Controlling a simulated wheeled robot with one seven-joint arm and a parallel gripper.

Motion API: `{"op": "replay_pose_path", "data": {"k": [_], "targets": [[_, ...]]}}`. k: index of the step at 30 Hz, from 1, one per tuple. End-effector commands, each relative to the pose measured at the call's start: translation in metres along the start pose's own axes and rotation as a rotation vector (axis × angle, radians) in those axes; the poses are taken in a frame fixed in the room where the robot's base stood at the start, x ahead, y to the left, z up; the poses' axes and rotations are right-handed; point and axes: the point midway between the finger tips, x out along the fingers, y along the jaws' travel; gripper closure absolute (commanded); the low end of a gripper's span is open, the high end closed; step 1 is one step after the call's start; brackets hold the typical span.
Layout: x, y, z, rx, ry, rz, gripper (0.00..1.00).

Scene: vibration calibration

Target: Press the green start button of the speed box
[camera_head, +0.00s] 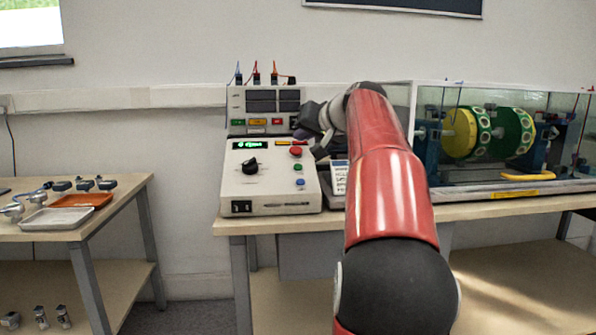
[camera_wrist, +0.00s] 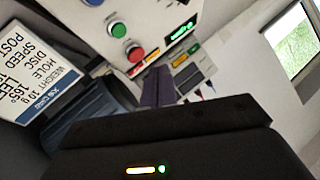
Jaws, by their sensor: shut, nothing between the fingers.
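The speed box (camera_head: 240,185) is a pale sloped console on the bench, with a black knob and a green lit display. Its green button (camera_head: 299,168) sits between a red button (camera_head: 295,151) above and a blue button (camera_head: 300,182) below. In the wrist view the green button (camera_wrist: 119,30) shows unobstructed, with the red button (camera_wrist: 135,54) nearer the fingers. My gripper (camera_wrist: 158,74) is shut and empty, its dark fingers together, apart from the green button in the picture. In the head view my wrist is up by the box's upper right corner; the fingertips are hard to make out there.
A meter unit (camera_head: 264,108) with cables stands behind the box. A printed job card (camera_wrist: 35,62) stands right of the box in the head view. A clear-walled rig (camera_head: 490,135) with yellow-green discs is farther right. A side table (camera_head: 60,235) with trays is at left.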

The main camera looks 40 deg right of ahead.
Motion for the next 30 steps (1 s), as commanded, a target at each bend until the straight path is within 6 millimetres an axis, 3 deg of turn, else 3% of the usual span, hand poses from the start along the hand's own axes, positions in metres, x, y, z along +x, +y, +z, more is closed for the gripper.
{"op": "replay_pose_path", "data": {"k": [12, 30], "targets": [[0.041, 0.03, 0.031, 0.0, -0.002, 0.0, 1.0], [0.045, 0.033, 0.033, -0.001, 0.0, 0.001, 1.0]]}}
